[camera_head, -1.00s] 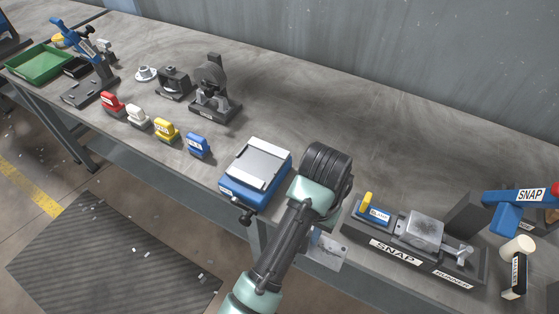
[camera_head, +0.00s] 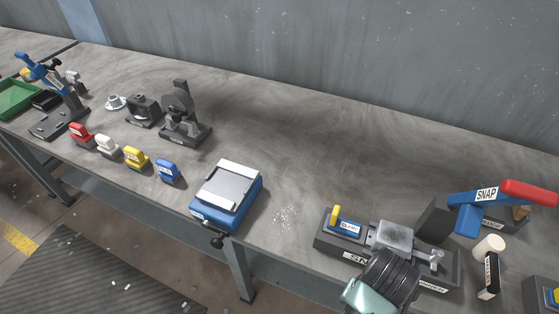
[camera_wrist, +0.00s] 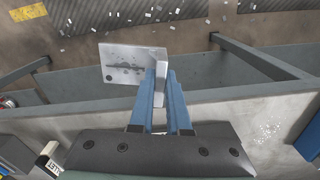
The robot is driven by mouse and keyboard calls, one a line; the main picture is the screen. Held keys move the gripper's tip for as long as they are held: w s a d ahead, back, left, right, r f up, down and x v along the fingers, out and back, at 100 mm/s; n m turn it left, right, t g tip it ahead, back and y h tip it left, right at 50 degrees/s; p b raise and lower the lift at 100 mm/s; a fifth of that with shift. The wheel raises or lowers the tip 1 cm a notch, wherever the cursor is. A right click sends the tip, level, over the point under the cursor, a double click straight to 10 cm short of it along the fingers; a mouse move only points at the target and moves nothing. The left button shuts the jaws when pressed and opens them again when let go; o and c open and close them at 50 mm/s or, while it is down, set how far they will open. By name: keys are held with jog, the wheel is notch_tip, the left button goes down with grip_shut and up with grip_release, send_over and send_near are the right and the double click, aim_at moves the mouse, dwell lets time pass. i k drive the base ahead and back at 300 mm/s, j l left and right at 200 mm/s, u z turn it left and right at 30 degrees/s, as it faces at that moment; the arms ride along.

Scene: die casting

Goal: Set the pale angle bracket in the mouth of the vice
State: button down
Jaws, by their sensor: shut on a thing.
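The pale angle bracket (camera_wrist: 122,66) is in the blue fingers of my gripper (camera_wrist: 164,76) in the wrist view. Its flat, slotted plate reaches out to the left of the fingers, and its other flange is between them. It hangs in the air near the bench's front edge. In the head view my gripper and the bracket are out of sight; only my dark wrist joint shows at the bottom right. The vice (camera_head: 206,210), a blue body with pale jaws, stands at the bench's front edge, well left of my wrist. The mouth between its jaws looks empty.
A dark fixture (camera_head: 326,242) marked SNAP stands beside my wrist, partly hidden by it. A blue tool with a red handle (camera_head: 528,192) and a cream cylinder (camera_head: 489,246) are to its right. Several coloured blocks (camera_head: 134,157) stand left of the vice. The bench behind the vice is clear.

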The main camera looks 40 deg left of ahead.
aim_at(228, 184)
jog(key=j+z, duration=0.4)
jog(key=k+j+z, duration=0.15)
jog(key=j+z, duration=0.2)
jog(key=j, duration=0.15)
jog(key=k+j+z, duration=0.15)
jog(key=j+z, duration=0.25)
